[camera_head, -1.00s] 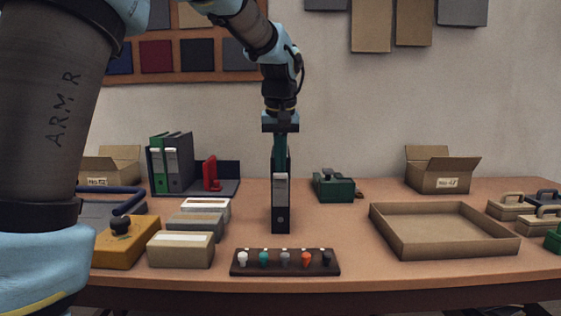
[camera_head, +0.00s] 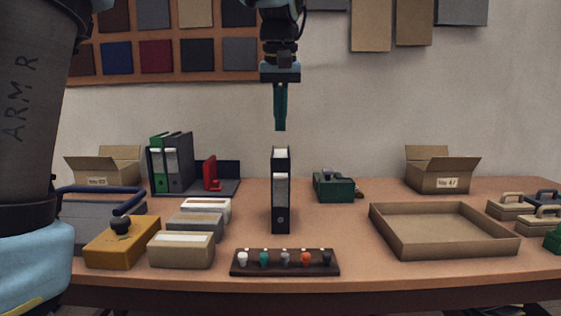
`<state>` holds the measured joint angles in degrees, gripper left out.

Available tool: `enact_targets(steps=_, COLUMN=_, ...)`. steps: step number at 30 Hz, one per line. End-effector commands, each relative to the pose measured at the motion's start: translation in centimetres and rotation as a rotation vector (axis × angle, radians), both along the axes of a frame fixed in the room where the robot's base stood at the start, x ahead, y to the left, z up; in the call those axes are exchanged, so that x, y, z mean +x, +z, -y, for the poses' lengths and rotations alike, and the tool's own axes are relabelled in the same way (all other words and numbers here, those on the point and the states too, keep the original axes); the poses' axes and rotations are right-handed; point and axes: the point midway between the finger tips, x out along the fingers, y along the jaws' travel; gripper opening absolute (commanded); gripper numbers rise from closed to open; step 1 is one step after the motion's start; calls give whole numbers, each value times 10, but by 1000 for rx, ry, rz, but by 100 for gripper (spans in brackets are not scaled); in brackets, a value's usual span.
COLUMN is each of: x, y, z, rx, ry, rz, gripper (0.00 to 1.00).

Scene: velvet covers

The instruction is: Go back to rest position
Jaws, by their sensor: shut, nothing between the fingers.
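My gripper (camera_head: 280,126) points straight down above the middle of the table, with its teal fingers together and empty. A black binder (camera_head: 281,212) with a pale spine label stands upright on the table (camera_head: 345,235) directly below it. There is a clear gap between the fingertips and the top of the binder. My upper arm fills the left edge of the view.
An open cardboard tray (camera_head: 440,252) lies at the right. A dark strip with several coloured pegs (camera_head: 285,270) lies at the front. Small boxes (camera_head: 181,262) and an orange block (camera_head: 115,250) are at the left. Binders (camera_head: 176,170) stand in a rack behind. Above the table is clear air.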

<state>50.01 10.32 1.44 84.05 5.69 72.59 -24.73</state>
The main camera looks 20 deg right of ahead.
Motion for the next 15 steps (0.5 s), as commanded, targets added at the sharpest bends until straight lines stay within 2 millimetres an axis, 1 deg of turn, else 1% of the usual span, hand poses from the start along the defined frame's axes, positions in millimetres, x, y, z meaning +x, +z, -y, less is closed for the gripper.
enact_targets(steps=11, x=1, y=-1, z=-1, rx=0, ry=2, rz=0, gripper=0)
enact_targets(steps=13, x=6, y=-5, z=-9, rx=2, ry=10, rz=-3, gripper=0)
enact_targets(steps=14, x=10, y=-8, z=-15, rx=5, ry=17, rz=-6, gripper=0)
enact_targets(steps=15, x=16, y=-15, z=-27, rx=8, ry=26, rz=-11, gripper=0)
